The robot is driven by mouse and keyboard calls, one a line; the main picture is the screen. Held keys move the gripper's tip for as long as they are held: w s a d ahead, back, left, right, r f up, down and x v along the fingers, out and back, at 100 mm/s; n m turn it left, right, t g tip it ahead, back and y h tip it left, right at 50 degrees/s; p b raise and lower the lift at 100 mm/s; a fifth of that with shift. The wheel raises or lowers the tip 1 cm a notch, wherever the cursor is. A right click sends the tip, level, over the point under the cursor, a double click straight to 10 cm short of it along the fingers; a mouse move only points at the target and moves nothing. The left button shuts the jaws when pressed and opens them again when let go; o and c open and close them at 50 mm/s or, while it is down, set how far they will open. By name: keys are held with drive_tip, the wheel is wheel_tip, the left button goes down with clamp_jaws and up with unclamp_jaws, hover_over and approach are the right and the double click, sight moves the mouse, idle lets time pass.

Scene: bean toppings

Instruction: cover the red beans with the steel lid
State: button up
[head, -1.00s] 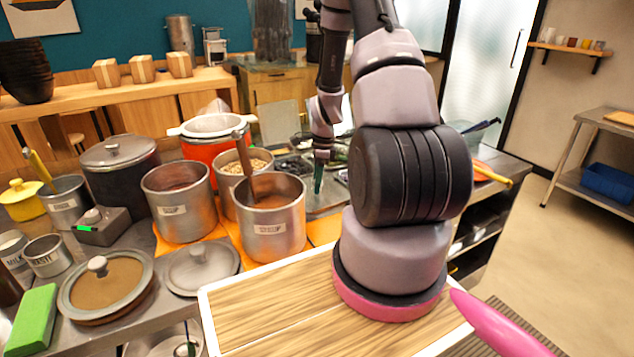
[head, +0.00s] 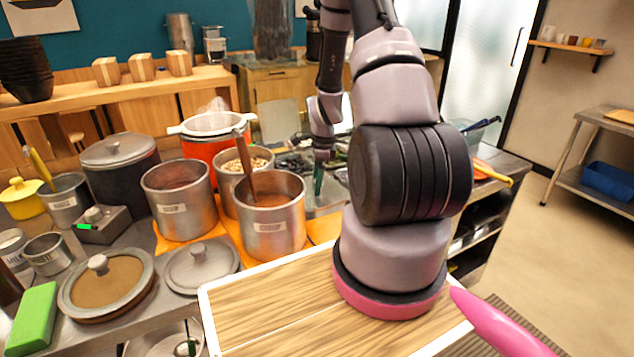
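A steel pot (head: 180,212) with dark reddish contents, likely the red beans, stands open on an orange mat. Its label is too blurred to read. A flat steel lid (head: 201,268) with a small knob lies on the counter in front of it, apart from the pot. A second round lid (head: 107,284), brown with a steel rim and knob, lies to its left. My gripper (head: 319,180) points down over the counter behind and right of the pots, away from both lids. Its greenish tip is small, and whether it is open is unclear. I see nothing held in it.
A steel pot (head: 272,232) with a wooden-handled ladle stands right of the reddish pot. Behind are a pot of pale beans (head: 232,190) and a red pot with a strainer (head: 205,148). A lidded dark pot (head: 122,180) and a grey box (head: 103,225) stand left.

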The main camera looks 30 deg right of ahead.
wheel_tip(320, 180, up, 11)
drive_tip(key=d, duration=0.1)
drive_tip(key=shift+s, duration=0.25)
drive_tip(key=shift+d, duration=0.1)
idle(0.5)
drive_tip(key=s+a+r+n+t, duration=0.1)
drive_tip(key=s+a+r+n, duration=0.15)
drive_tip(key=r, duration=0.45)
drive_tip(key=s+a+r+n+t, duration=0.1)
drive_tip(key=a+r+n, duration=0.25)
drive_tip(key=r, duration=0.35)
drive_tip(key=s+a+r+n+t, duration=0.1)
drive_tip(key=s+a+r+n, duration=0.15)
drive_tip(key=r, duration=0.45)
drive_tip(key=s+a+r+n+t, duration=0.1)
drive_tip(key=s+a+r+n, duration=0.2)
drive_tip(key=s+r+n, duration=0.2)
drive_tip(key=s+a+r+n+t, duration=0.2)
drive_tip(key=s+r+n, duration=0.3)
drive_tip(key=s, duration=0.3)
drive_tip(key=shift+a+t+y, duration=0.3)
drive_tip(key=shift+a+y, duration=0.1)
drive_tip(key=shift+a, duration=0.15)
